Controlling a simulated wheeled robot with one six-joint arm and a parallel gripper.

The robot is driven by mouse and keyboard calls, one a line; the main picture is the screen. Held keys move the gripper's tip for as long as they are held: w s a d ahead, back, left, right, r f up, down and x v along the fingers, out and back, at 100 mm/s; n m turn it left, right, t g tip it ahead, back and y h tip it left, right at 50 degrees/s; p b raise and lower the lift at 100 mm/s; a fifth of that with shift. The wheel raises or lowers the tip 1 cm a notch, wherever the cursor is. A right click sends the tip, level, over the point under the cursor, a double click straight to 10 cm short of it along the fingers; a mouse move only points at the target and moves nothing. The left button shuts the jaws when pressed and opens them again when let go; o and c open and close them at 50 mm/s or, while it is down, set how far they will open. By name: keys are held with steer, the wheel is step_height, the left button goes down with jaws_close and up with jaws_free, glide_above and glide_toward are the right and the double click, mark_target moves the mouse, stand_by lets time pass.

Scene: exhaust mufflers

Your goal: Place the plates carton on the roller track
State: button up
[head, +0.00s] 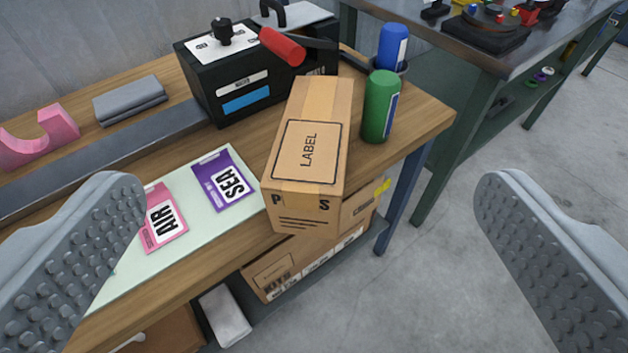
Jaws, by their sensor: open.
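A brown cardboard carton (312,155) with "LABEL" on top and the letters P and S near its front edge lies on the wooden bench near its right end. I cannot read the word plates on it. My gripper (308,185) is open and empty. One grey studded finger is at the left over the bench, the other at the right over the floor. The carton shows between them, farther off, touched by neither. No roller track can be made out in this view.
Green (381,106) and blue (393,47) cylinders stand close right of the carton. A black machine (245,90) with a red-handled lever (282,46) is behind it. Pink (163,216) and purple (224,180) cards lie on a pale mat. More cartons (300,265) sit below the bench. Floor is clear right.

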steer(key=w+f+g, duration=0.1)
steer(key=w+g, duration=0.3)
steer(key=w, duration=0.6)
steer(key=m+g, duration=0.1)
steer(key=g, duration=0.5)
glide_toward(314, 124)
steer(key=shift+h, duration=0.3)
steer(key=x, duration=0.3)
steer(key=a+x, duration=0.1)
steer(key=x, duration=0.1)
steer(key=shift+s+f, duration=0.15)
steer(key=shift+f, duration=0.25)
steer(key=shift+w+d+x, duration=0.15)
steer(key=shift+x, duration=1.15)
steer(key=shift+w+d+x, duration=0.1)
steer(key=shift+d+x, duration=0.05)
steer(key=shift+x, duration=1.2)
steer(key=shift+r, duration=0.25)
steer(key=c, duration=1.8)
